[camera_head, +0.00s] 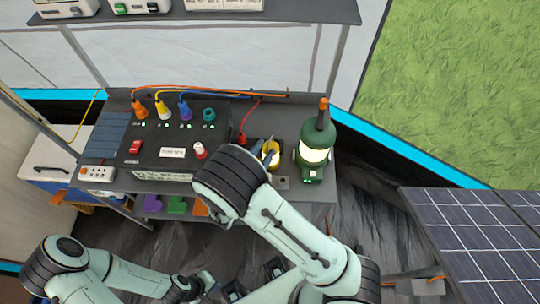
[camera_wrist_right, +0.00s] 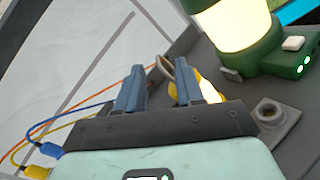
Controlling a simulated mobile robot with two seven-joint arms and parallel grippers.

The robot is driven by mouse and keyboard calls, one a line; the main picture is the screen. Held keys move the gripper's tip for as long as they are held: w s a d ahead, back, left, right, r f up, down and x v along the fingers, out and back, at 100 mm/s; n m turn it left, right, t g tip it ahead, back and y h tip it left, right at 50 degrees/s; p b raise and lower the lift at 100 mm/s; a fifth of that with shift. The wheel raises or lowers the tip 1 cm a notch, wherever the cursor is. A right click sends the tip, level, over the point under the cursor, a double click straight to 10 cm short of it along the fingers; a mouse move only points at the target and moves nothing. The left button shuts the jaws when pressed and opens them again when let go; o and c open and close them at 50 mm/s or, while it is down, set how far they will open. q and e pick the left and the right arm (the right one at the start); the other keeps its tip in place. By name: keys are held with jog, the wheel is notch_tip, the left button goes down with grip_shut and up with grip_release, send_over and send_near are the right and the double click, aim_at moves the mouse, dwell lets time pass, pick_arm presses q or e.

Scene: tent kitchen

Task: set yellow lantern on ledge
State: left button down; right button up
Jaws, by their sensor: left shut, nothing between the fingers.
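The yellow lantern (camera_head: 271,152) stands on the grey worktop (camera_head: 283,116), largely hidden behind my right wrist in the head view. In the right wrist view the glowing yellow lantern (camera_wrist_right: 209,91) shows just beyond the right-hand finger, with its grey wire handle rising beside that finger. My right gripper (camera_wrist_right: 157,82) is open, its two blue-grey fingers apart; I cannot tell whether one touches the handle. My left gripper (camera_head: 204,281) is shut and empty, low in the head view, away from the worktop. A raised shelf (camera_head: 290,12) runs along the top; I cannot tell which surface is the ledge.
A large green lantern (camera_head: 315,152) stands close to the right of the yellow one. A black power box (camera_head: 170,150) with coloured plugs and cables is on the left. A solar panel (camera_head: 480,235) lies at lower right. The shelf's right end looks clear.

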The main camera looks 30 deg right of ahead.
jog(key=x, duration=0.3)
jog(key=shift+w+d+r, duration=0.1)
jog(key=shift+w+d, duration=0.05)
jog(key=shift+w, duration=0.05)
grip_shut()
jog(key=shift+s, duration=0.1)
dwell(1.2)
